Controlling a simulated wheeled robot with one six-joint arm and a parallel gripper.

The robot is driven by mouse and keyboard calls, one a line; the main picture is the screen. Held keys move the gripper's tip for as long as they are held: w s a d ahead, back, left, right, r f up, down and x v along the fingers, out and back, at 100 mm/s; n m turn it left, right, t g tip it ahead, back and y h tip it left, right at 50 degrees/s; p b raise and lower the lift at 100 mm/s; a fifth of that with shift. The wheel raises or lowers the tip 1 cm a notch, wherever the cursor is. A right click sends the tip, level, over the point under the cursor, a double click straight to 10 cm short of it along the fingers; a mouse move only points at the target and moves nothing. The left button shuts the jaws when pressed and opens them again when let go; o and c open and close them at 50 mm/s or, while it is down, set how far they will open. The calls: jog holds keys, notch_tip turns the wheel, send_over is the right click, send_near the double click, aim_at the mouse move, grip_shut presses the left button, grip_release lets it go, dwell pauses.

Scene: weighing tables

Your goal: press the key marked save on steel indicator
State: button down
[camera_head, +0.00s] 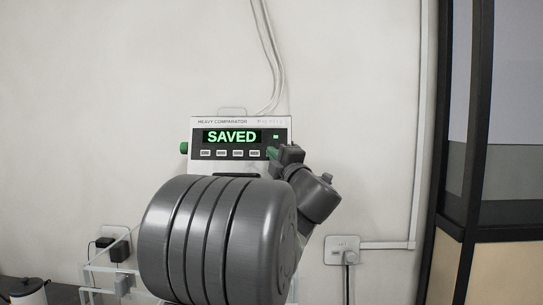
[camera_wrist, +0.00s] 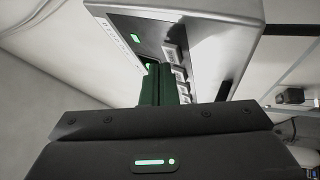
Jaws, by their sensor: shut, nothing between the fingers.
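The steel indicator (camera_head: 222,123), labelled HEAVY COMPARATOR, is at the wall, and its green display (camera_head: 232,136) reads SAVED. A row of several pale keys (camera_head: 237,153) runs below the display; their labels are too small to read surely. My gripper (camera_head: 272,153) is shut and empty, its green fingertips close to the panel, just right of the rightmost key. In the wrist view the shut fingers (camera_wrist: 165,84) reach toward the indicator (camera_wrist: 215,25), beside its keys (camera_wrist: 180,75). I cannot tell whether the tips touch the panel.
Cables (camera_head: 270,60) run up the wall above the indicator. A wall socket (camera_head: 341,250) with a plug is at lower right, and a dark-framed partition (camera_head: 465,120) stands at the right. Black adapters (camera_head: 119,249) sit at lower left. My arm hides the area below the indicator.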

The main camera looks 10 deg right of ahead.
jog(key=shift+s, duration=0.25)
jog(key=s, duration=0.1)
jog(key=s+a+r, duration=0.1)
jog(key=s, duration=0.2)
jog(key=shift+s+a+r, duration=0.2)
jog(key=shift+s+r, duration=0.05)
jog(key=shift+s, duration=0.1)
dwell(0.7)
jog(key=shift+s+a+r+p, duration=0.15)
jog(key=shift+s+a+p, duration=0.1)
jog(key=shift+s, duration=0.35)
jog(key=shift+s+a+r+p, duration=0.1)
jog(key=shift+s+r+p, duration=0.15)
jog(key=shift+s, duration=0.35)
jog(key=shift+s+a+r+p, duration=0.1)
jog(key=shift+s+a+p, duration=0.15)
jog(key=shift+s, duration=0.35)
jog(key=shift+s+d, duration=0.1)
